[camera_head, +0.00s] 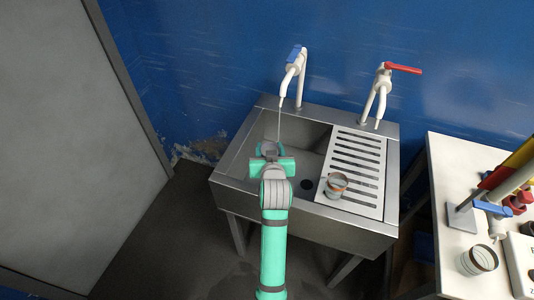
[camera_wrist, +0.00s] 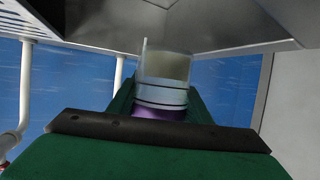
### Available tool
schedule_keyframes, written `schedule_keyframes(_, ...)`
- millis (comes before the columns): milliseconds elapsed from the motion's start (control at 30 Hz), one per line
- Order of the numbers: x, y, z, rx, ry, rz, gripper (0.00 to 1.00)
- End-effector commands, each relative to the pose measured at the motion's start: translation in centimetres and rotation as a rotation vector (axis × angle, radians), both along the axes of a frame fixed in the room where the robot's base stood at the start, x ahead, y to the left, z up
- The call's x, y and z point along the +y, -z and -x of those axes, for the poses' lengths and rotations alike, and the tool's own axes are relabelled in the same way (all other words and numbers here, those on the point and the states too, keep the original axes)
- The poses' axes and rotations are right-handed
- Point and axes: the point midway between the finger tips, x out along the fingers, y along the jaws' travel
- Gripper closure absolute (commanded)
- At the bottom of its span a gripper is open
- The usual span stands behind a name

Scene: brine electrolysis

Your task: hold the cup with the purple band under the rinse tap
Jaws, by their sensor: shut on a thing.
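My gripper (camera_head: 271,162) is over the left part of the sink basin, shut on a cup (camera_wrist: 165,68). In the wrist view the cup is clear and pale, with a purple band (camera_wrist: 158,111) between the green jaws. In the head view its grey rim (camera_head: 269,146) shows just beyond the gripper, and its band is hidden. A white tap with a blue handle (camera_head: 293,68) stands behind the basin. A thin pale line, like running water, drops from its spout to the cup's far side. Whether it enters the cup is unclear.
A second white tap with a red handle (camera_head: 403,68) stands to the right. Another cup (camera_head: 337,184) with an orange-brown band stands on the slotted drainboard (camera_head: 371,206). A white table (camera_head: 447,172) at the right bears another cup (camera_head: 478,260) and apparatus.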

Motion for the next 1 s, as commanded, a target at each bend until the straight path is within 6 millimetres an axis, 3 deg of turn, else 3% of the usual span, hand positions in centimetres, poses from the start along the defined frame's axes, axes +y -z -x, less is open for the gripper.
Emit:
schedule_keyframes(700, -1.9, -0.1, -5.8, -0.001, 0.000, 0.000, 0.83)
schedule_keyframes(1000, -2.3, 0.0, -6.9, 0.000, 0.000, 0.001, 0.83)
